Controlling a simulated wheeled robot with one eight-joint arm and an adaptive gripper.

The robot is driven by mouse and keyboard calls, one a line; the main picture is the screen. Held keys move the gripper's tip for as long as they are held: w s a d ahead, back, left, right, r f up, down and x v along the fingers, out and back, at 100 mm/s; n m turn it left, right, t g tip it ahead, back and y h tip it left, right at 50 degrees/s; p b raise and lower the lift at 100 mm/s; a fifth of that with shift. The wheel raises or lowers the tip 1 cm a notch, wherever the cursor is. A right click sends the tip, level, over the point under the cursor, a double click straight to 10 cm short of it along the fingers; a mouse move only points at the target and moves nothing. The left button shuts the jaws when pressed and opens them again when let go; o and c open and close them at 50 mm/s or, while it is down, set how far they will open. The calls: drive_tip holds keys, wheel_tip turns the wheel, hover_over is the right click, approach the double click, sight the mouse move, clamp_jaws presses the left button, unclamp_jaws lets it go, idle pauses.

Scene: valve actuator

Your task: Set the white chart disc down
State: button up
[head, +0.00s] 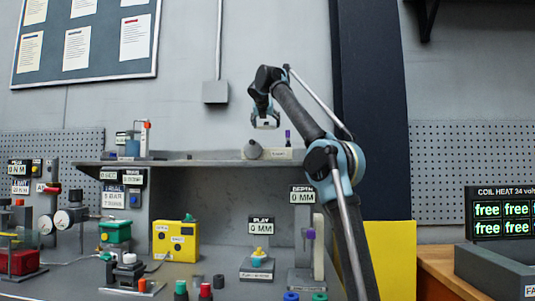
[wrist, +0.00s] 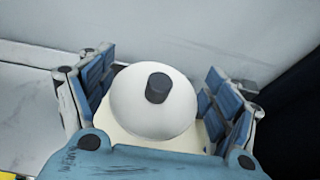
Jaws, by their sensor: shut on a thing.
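The white chart disc (wrist: 128,98) is round and pale, with a short dark knob (wrist: 157,88) standing up near its middle. It sits between the blue padded fingers of my gripper (wrist: 155,110) in the wrist view, with a cream-coloured part under its lower edge. In the head view my gripper (head: 265,122) is shut on the disc and hangs above the grey shelf (head: 195,162). The disc is too small there to make out clearly. A gap shows between my gripper and the labelled pale block below it.
The pale block (head: 279,154) with a grey round part and a purple-topped peg (head: 288,138) stands on the shelf. A blue and red device (head: 135,145) stands farther left. Below are a yellow box (head: 176,240), the PLAY gauge (head: 258,262) and the DEPTH gauge (head: 306,255).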

drive_tip(key=shift+s+a+f, duration=0.1)
drive_tip(key=shift+a, duration=0.2)
drive_tip(key=shift+f, duration=4.85)
drive_tip(key=o, duration=1)
drive_tip(key=v, duration=1.2)
drive_tip(key=shift+d, duration=0.2)
